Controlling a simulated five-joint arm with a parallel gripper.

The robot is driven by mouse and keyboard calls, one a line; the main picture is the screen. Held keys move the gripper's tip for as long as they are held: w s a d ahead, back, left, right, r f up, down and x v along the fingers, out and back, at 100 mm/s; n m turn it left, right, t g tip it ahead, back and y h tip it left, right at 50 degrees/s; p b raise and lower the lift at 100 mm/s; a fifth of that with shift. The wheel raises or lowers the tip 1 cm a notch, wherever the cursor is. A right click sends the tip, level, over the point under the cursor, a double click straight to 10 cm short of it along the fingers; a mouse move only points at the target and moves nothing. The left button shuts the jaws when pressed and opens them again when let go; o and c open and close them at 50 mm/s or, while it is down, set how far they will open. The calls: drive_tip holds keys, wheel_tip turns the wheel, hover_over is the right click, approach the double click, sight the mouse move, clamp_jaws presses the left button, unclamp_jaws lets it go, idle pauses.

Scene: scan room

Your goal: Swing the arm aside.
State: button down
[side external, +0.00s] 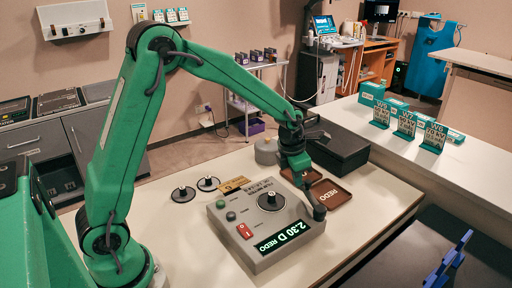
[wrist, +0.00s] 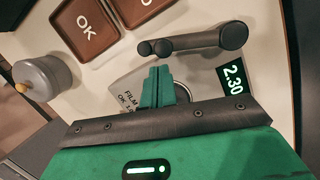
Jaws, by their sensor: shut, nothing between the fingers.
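My green gripper (side external: 300,172) hangs from the arm over the back right part of a grey measuring box in the side external view. In the wrist view its green fingers (wrist: 157,86) are together with nothing between them. The grey box (side external: 240,248) has a dark round dial, a red switch and a lit display reading "2.30 D REDO". A dark lever with a rounded end (side external: 319,212) is at the box's right side, close to my gripper. It also shows just beyond the fingers in the wrist view (wrist: 205,41); I cannot tell whether they touch.
Brown trays, one marked REDO (side external: 331,194) and one marked OK (wrist: 88,30), lie behind the box. A grey lidded pot (side external: 266,151) and black case (side external: 340,150) stand farther back. The table's front left is clear.

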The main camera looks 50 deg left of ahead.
drive_tip(key=shift+s+a, duration=0.35)
drive_tip(key=shift+s, duration=0.25)
drive_tip(key=shift+s+a, duration=0.3)
drive_tip(key=shift+s, duration=0.2)
drive_tip(key=shift+s+a, duration=0.25)
drive_tip(key=shift+s, duration=0.2)
drive_tip(key=a+v, duration=0.1)
drive_tip(key=v, duration=0.9)
drive_tip(key=shift+r, duration=0.15)
drive_tip(key=s+d+r+m+t, duration=0.1)
drive_tip(key=s+r+m, duration=0.1)
drive_tip(key=s+m, duration=0.8)
drive_tip(key=s+d+r+m+t, duration=0.1)
drive_tip(key=s+m, duration=0.9)
drive_tip(key=m, duration=1.2)
drive_tip(key=shift+s+r+m+t, duration=0.3)
drive_tip(key=shift+s+r+t, duration=0.15)
drive_tip(key=shift+r, duration=0.45)
